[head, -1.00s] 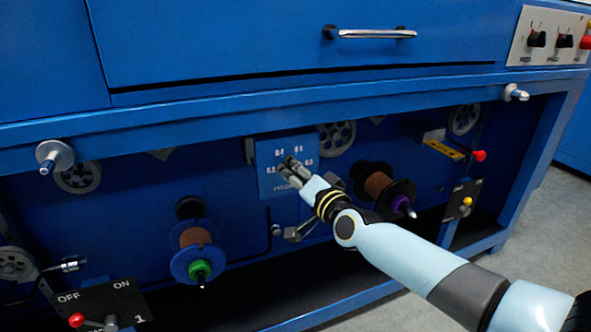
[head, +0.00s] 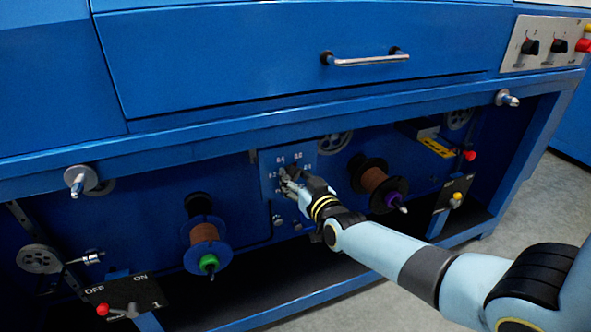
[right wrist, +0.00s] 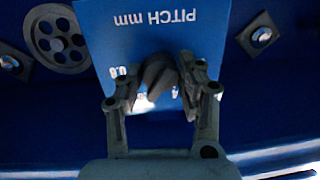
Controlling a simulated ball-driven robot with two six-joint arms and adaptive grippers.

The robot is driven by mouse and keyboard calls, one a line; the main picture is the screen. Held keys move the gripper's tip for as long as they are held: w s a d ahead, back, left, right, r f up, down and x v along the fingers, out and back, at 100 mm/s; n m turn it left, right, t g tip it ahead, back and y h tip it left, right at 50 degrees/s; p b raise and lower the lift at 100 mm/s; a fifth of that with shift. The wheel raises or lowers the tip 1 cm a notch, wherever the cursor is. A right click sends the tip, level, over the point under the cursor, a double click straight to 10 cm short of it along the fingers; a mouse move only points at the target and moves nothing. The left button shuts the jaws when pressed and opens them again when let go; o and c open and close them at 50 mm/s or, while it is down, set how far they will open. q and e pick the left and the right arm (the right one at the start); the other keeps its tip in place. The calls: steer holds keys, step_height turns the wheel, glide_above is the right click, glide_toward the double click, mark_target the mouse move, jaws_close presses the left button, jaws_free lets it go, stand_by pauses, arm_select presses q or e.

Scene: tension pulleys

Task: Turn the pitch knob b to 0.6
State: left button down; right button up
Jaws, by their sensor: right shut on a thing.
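The pitch panel (head: 268,162) is a blue plate with small white numbers, low on the machine's front. In the right wrist view its plate (right wrist: 150,30) shows the words "PITCH mm" upside down. The dark pitch knob (right wrist: 155,76) is between the fingers of my right gripper (right wrist: 158,80), which is shut on it. In the head view my right gripper (head: 289,180) covers most of the knob and some of the numbers. I cannot tell which number the knob points to. My left gripper is not in view.
A copper spool with a green hub (head: 204,240) hangs left of the panel, and one with a purple hub (head: 377,183) hangs to its right. The frame beam (head: 350,122) runs above. An ON/OFF switch plate (head: 125,298) is at the lower left.

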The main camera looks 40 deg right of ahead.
steer(key=shift+n+p, duration=0.35)
steer(key=shift+n, duration=0.15)
steer(key=o, duration=1.1)
steer(key=shift+o, duration=0.2)
steer(key=s+a+r, duration=0.1)
steer(key=s+a, duration=0.1)
steer(key=s, duration=0.9)
steer(key=shift+s+r, duration=0.15)
steer(key=shift+s, duration=0.2)
